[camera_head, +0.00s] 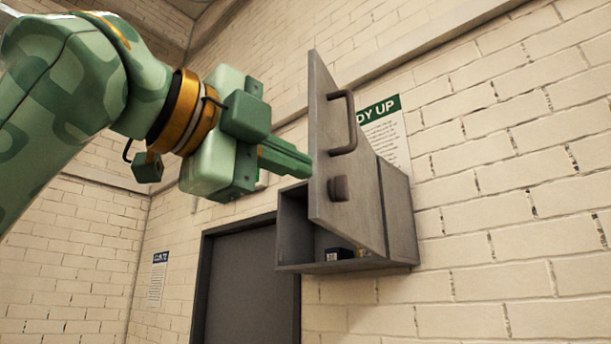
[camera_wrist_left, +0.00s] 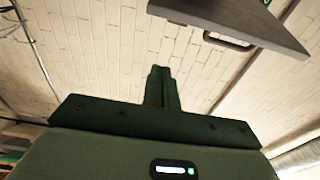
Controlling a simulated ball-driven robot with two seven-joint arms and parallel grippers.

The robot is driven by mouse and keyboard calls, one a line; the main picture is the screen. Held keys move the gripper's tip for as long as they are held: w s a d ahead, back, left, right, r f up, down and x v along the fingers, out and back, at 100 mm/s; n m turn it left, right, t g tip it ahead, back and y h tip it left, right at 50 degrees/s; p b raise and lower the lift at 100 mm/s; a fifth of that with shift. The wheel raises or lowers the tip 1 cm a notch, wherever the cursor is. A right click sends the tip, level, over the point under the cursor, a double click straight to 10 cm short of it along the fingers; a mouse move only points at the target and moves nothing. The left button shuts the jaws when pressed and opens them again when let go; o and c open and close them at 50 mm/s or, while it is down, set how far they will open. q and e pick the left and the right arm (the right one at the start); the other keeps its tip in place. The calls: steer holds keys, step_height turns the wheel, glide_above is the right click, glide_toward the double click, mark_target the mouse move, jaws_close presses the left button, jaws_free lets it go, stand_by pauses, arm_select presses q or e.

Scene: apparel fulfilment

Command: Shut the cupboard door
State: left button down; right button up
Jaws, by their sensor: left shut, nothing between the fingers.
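A grey wall cupboard (camera_head: 398,220) hangs on the brick wall in the head view. The door also shows at the top of the left wrist view (camera_wrist_left: 240,20). My left gripper (camera_head: 308,166) is shut and empty, its fingertips close to the door's free edge in the head view. I cannot tell whether they touch it. The wrist view shows the closed fingers (camera_wrist_left: 161,72) together. My right gripper is out of view.
Small items, one a dark box (camera_head: 338,254), sit on the cupboard floor. A green-headed sign (camera_head: 392,128) is on the wall behind the door. A dark doorway (camera_head: 245,285) is at lower left, with another sign (camera_head: 158,278) beyond it.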

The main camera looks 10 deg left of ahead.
mark_target(316, 188)
arm_select(q)
steer(key=p+x, duration=0.1)
steer(key=x, duration=0.9)
steer(key=shift+w+a, duration=0.2)
steer(key=shift+a, duration=0.8)
steer(key=shift+w+a, duration=0.2)
steer(key=shift+a, duration=0.75)
steer(key=shift+a+r, duration=0.1)
